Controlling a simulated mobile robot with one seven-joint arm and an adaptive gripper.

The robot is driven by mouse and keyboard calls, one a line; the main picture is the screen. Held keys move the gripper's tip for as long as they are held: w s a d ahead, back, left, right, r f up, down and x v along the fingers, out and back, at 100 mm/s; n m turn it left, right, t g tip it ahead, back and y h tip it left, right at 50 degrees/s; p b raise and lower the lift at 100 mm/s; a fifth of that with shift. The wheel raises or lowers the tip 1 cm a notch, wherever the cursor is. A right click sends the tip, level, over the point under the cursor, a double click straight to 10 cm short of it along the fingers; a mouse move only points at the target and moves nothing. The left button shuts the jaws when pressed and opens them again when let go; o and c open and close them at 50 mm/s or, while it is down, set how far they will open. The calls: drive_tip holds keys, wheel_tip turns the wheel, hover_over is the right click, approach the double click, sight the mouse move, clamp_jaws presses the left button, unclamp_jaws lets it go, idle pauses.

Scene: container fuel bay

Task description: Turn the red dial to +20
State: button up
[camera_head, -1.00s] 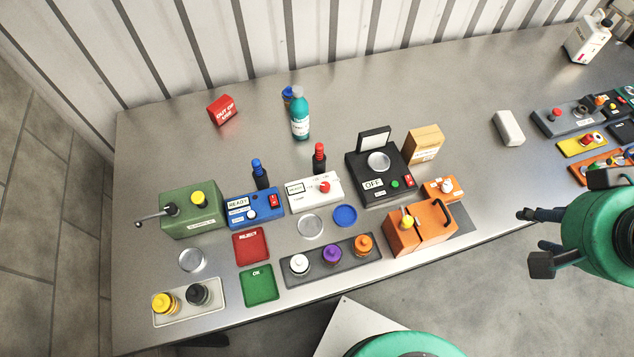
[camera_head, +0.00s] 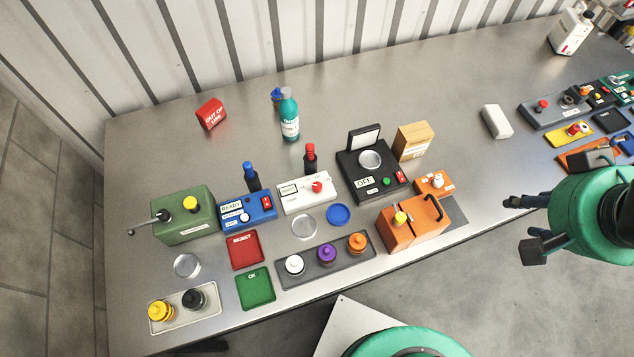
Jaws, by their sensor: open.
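The red dial (camera_head: 317,187) sits on the right part of a white box (camera_head: 303,194) in the middle of the bench. The box carries a small display on its left, too small to read. My gripper (camera_head: 516,226) is at the right, beyond the bench's front edge, with its two dark fingers apart. It is open and empty, far to the right of the dial and touching nothing.
A blue READY box (camera_head: 247,211) stands left of the white box, and a black OFF device (camera_head: 371,190) right of it. A red-topped bottle (camera_head: 310,160) stands behind. A blue disc (camera_head: 338,215) and orange box (camera_head: 400,232) lie in front and to the right.

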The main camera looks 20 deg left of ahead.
drive_tip(key=w+a+n+g+y+p, duration=0.1)
drive_tip(key=w+a+n+g+p, duration=0.1)
drive_tip(key=w+a+n, duration=0.5)
drive_tip(key=n+g+h+p, duration=0.1)
drive_tip(key=n+g+p, duration=0.35)
drive_tip(key=n, duration=1.75)
hover_over(317, 185)
wheel_tip(317, 185, down, 20)
drive_tip(key=shift+r+t, duration=0.25)
drive_tip(key=shift+t, duration=0.2)
wheel_tip(317, 185, down, 14)
drive_tip(key=shift+r+b, duration=0.1)
drive_tip(key=shift+b, duration=0.4)
drive_tip(key=shift+c, duration=0.5)
